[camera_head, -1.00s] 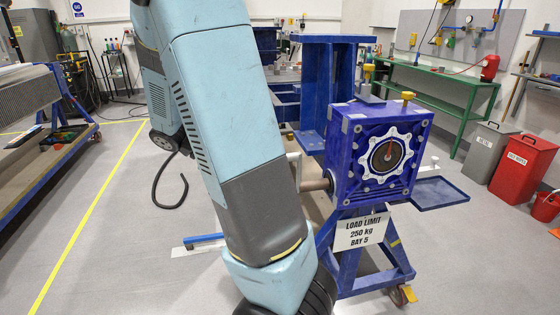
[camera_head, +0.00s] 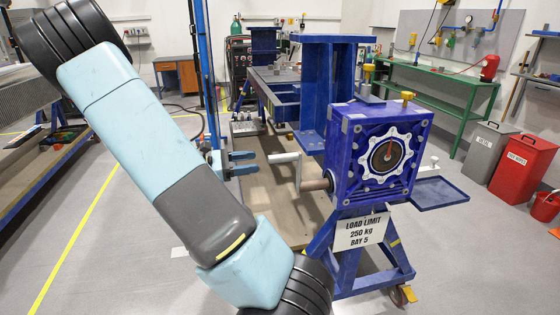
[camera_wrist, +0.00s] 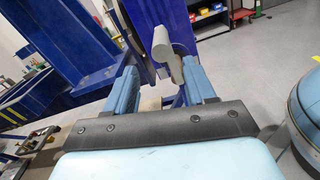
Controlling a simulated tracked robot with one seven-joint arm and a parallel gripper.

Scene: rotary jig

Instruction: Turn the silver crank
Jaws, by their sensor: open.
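The silver crank has a light grey handle (camera_head: 284,157) that points left toward my gripper, and a crank arm (camera_head: 298,172) leading down to a shaft on the left side of the blue gearbox (camera_head: 352,150). My gripper (camera_head: 254,163) is open, just left of the handle's end, with its two blue fingers pointing at it. In the wrist view, the rounded handle end (camera_wrist: 161,44) appears between and beyond the open fingers (camera_wrist: 160,75). The crank arm (camera_wrist: 174,68) shows close to the right finger. I cannot tell whether they touch.
The gearbox stands on a blue wheeled frame (camera_head: 344,270) with a load-limit sign (camera_head: 361,231). A blue upright (camera_head: 328,90) rises behind the crank. A blue side tray (camera_head: 440,194) juts right. Grey and red bins (camera_head: 525,168) stand farther right. Open floor lies at left.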

